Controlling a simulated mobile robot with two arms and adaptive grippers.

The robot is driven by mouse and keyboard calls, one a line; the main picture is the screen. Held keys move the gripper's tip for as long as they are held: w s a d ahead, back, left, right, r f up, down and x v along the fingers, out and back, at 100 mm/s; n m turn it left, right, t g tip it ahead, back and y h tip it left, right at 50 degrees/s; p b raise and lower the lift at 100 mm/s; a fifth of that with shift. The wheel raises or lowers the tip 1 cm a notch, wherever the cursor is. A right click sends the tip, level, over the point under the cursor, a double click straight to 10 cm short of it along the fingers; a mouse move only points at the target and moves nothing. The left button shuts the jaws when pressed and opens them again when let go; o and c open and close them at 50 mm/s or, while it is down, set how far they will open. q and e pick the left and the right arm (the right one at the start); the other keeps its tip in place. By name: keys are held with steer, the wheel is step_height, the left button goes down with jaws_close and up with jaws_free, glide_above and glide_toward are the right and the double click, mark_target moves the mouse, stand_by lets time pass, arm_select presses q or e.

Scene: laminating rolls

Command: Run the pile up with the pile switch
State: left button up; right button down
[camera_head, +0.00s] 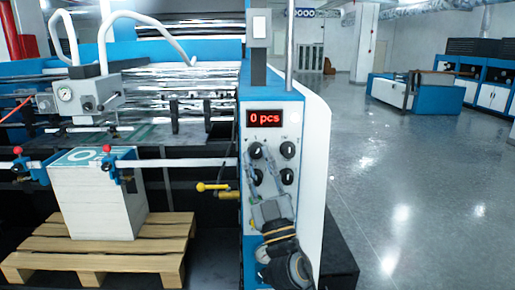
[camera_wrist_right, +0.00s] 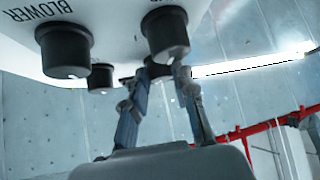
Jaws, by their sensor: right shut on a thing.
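The control panel (camera_head: 271,220) of the blue and white machine carries several black knobs and a red display (camera_head: 264,118) reading "0 pcs". My right gripper (camera_head: 262,157) reaches up the panel from below, its fingers at the upper left knob (camera_head: 256,150). In the right wrist view the two fingers (camera_wrist_right: 168,72) are shut on a black knob, partly hidden by them. Which knob is the pile switch cannot be read. The pile (camera_head: 95,204), a tall white stack with a teal printed top, stands on a wooden pallet (camera_head: 95,262). My left gripper is not in view.
A knob (camera_wrist_right: 62,48) marked "BLOWER" is close to the fingers in the right wrist view. A yellow-handled lever (camera_head: 213,187) sticks out left of the panel. Open grey floor (camera_head: 420,215) lies to the right, with other machines (camera_head: 415,93) farther back.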

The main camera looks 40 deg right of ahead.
steer(key=n+y+p, duration=0.4)
steer(key=n, duration=0.1)
steer(key=r+n+g+y+p, duration=0.1)
steer(key=n+y+p, duration=0.1)
steer(key=n, duration=0.1)
steer(key=shift+s+d+y, duration=0.2)
steer(key=shift+d+y, duration=0.1)
steer(key=shift+y, duration=0.1)
steer(key=shift+f+n+g+y+p, duration=0.25)
steer(key=shift+n+y+p, duration=0.35)
steer(key=shift+n+p, duration=0.35)
steer(key=c, duration=1.1)
jaws_free()
steer(key=shift+o, duration=0.2)
steer(key=shift+s+f, duration=0.15)
steer(key=v, duration=1.1)
steer(key=shift+s, duration=0.3)
steer(key=shift+d, duration=0.1)
